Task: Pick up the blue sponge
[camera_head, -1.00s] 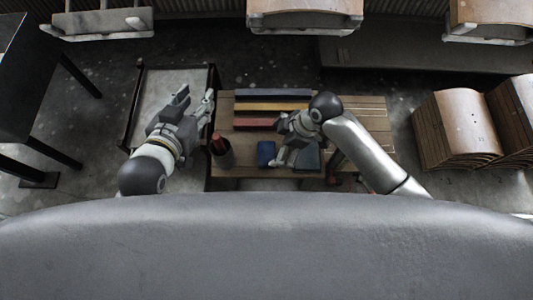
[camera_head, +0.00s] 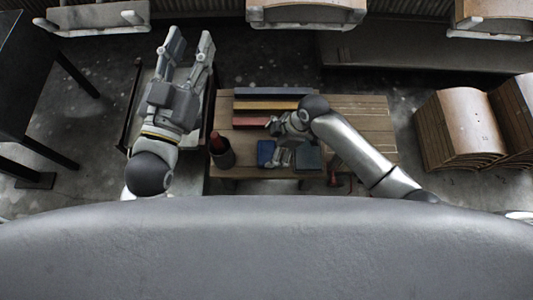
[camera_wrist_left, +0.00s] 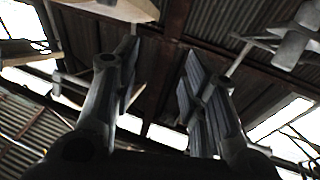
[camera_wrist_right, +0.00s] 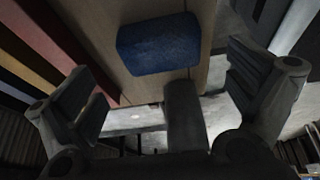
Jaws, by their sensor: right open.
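The blue sponge (camera_head: 266,152) lies on the wooden table (camera_head: 355,115), near its front edge. In the right wrist view the sponge (camera_wrist_right: 158,43) is a dark blue block beyond and between the fingers. My right gripper (camera_wrist_right: 168,95) is open and empty, with its fingers apart on either side of the view. In the head view the right gripper (camera_head: 277,145) is over the table beside the sponge, partly hidden by its own wrist. My left gripper (camera_head: 188,45) is open and raised over the tray at the left, and its fingers (camera_wrist_left: 158,85) point up at the roof.
Blue, yellow and red bars (camera_head: 265,106) lie at the back of the table. A dark pot with a red item (camera_head: 221,152) stands at its left. A grey-blue block (camera_head: 309,157) lies right of the sponge. Stacked wooden panels (camera_head: 460,125) stand at the right.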

